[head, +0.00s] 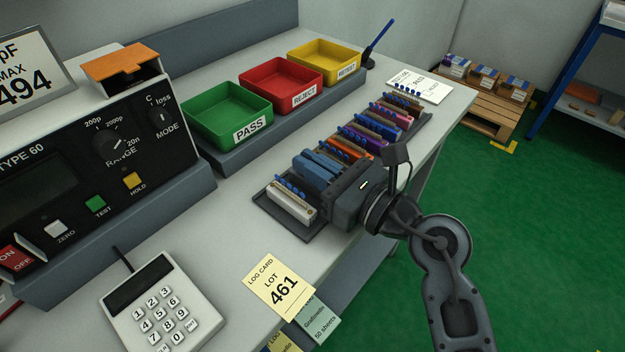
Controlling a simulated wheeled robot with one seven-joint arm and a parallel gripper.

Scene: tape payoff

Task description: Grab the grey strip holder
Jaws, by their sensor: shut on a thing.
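A row of strip holders stands in a dark tray (262,201) along the right side of the bench. My gripper (315,168) reaches in from the right over the near part of this row. Its blue fingers are shut on a strip holder just behind the nearest, whitish one (290,205). The fingers and gripper body hide nearly all of the held holder, taken here as the grey one; its colour is hard to see. I cannot tell whether it is clear of the tray.
Green (228,113), red (281,86) and yellow (324,62) bins stand left of the tray. A keypad (154,302) and log card (278,287) lie nearer; bare bench lies between.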

